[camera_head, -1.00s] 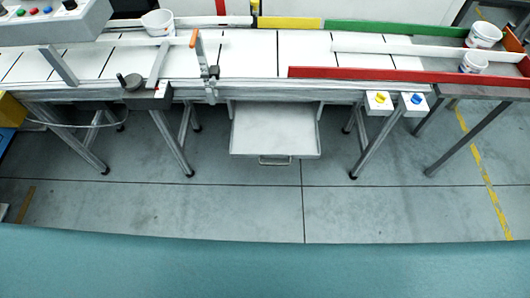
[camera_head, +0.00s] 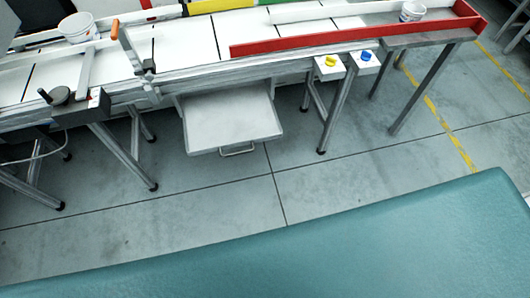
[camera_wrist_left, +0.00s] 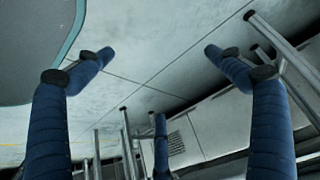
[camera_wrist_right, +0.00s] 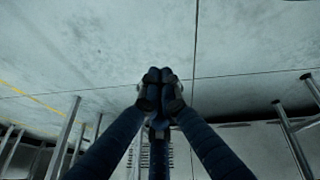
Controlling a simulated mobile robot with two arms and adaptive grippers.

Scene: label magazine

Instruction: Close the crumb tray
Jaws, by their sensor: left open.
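The crumb tray (camera_head: 230,115) is a shallow light-grey drawer under the conveyor bench (camera_head: 200,65) in the head view. It sticks out toward me, pulled open and empty. Its bar handle (camera_head: 237,151) is on the front edge. My left gripper (camera_wrist_left: 157,52) shows in the left wrist view, its blue fingers spread wide with nothing between them. My right gripper (camera_wrist_right: 160,76) shows in the right wrist view with its fingertips together and nothing visible held. Neither gripper shows in the head view, so their distance from the tray is unclear.
Bench legs (camera_head: 125,155) stand left of the tray, and more legs stand to its right. Small boxes with a yellow knob (camera_head: 330,61) and a blue knob (camera_head: 367,55) hang right of the tray. The floor before it is clear. A teal surface (camera_head: 330,250) fills the bottom.

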